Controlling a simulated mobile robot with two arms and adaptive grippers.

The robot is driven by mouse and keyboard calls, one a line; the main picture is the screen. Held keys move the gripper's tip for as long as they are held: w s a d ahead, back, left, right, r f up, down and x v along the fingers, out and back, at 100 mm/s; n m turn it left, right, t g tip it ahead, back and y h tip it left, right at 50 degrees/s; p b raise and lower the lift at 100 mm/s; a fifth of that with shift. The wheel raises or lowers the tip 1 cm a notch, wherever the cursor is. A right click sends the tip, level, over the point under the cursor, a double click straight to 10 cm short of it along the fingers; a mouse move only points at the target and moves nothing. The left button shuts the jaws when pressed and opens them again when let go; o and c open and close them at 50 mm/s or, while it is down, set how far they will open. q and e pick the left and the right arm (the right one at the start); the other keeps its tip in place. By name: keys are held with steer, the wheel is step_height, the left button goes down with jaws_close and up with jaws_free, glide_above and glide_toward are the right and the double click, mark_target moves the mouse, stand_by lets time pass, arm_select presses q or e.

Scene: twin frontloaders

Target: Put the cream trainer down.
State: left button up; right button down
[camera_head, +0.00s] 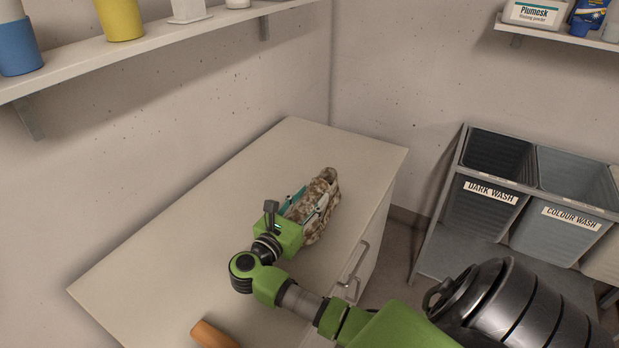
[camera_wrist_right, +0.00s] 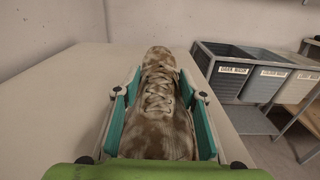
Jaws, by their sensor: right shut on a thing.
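The trainer (camera_head: 325,187) is cream with brown mottling and laces. It is at the far right part of the pale cabinet top (camera_head: 190,240), close to the right edge. My right gripper (camera_head: 305,204) is shut on it, with teal finger pads along both sides. In the right wrist view the trainer (camera_wrist_right: 160,128) lies lengthwise between the fingers, its toe pointing away. It is at or just above the top; I cannot tell whether its sole touches. My left gripper is not in view.
An orange-brown object (camera_head: 213,335) shows at the near edge of the top. Laundry bins labelled dark wash (camera_head: 486,208) and colour wash (camera_head: 565,232) stand to the right. A wall shelf (camera_head: 160,45) runs above the left side. The left and far parts of the top are clear.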

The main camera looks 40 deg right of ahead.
mark_target(293, 217)
steer(key=shift+f, duration=0.1)
steer(key=c, duration=1.3)
jaws_free()
steer(key=shift+r, duration=0.25)
steer(key=b+v, duration=0.1)
steer(key=v, duration=0.2)
steer(key=b+v, duration=0.1)
steer(key=v, duration=0.2)
steer(key=shift+a+f, duration=0.2)
steer(key=shift+a, duration=0.1)
steer(key=shift+s+a+r, duration=0.15)
steer(key=shift+s+a, duration=0.05)
steer(key=shift+a, duration=0.25)
